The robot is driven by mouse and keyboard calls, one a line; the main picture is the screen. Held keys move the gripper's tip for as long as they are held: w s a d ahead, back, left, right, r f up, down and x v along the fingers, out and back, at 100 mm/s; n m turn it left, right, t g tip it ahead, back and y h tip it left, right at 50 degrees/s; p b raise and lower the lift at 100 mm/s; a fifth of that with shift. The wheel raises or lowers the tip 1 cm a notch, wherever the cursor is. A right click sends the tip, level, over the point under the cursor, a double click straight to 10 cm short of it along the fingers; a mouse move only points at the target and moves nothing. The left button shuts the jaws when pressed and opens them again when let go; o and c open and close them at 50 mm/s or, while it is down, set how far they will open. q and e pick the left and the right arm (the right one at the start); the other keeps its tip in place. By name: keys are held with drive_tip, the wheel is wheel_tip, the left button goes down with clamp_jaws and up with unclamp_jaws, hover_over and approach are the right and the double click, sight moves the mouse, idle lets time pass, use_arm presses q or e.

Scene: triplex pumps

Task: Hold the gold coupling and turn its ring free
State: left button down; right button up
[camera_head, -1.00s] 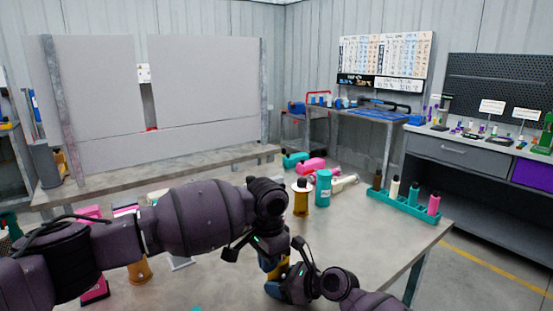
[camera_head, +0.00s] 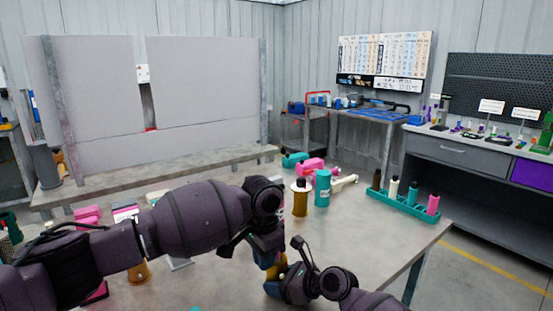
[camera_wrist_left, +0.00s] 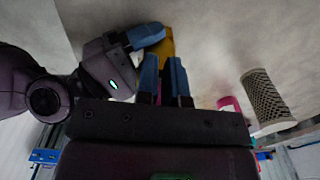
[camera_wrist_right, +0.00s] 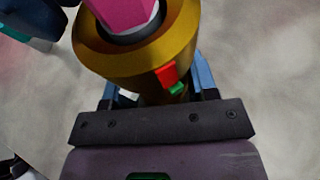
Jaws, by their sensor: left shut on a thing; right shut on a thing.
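The gold coupling (camera_wrist_right: 150,50) fills the top of the right wrist view, with a dark inner ring and a pink piece (camera_wrist_right: 122,12) at its end. A red mark and a green mark sit next to each other on its side, slightly offset. My right gripper (camera_head: 283,280) is shut on the coupling's body. My left gripper (camera_head: 264,254) is shut at the coupling's upper end. In the left wrist view, the left fingers (camera_wrist_left: 163,82) straddle the gold coupling (camera_wrist_left: 167,45), and exactly what they pinch is largely hidden.
A teal rack (camera_head: 408,207) holds several coloured parts at the right. Pink parts (camera_head: 87,214) lie at the left. The table's right front (camera_head: 390,245) is clear.

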use_arm(q)
drive_tip(key=shift+w+a+f, duration=0.2)
drive_tip(key=shift+a+f, duration=0.2)
drive_tip(key=shift+f, duration=0.15)
drive_tip(key=shift+w+a+f, duration=0.15)
drive_tip(key=shift+a+f, duration=0.25)
drive_tip(key=shift+f, duration=0.1)
drive_tip(key=shift+w+a, duration=0.1)
drive_tip(key=shift+w, duration=0.3)
drive_tip(key=shift+a, duration=0.4)
wheel_tip(320, 180, up, 7)
idle(0.3)
drive_tip(key=shift+d, duration=0.15)
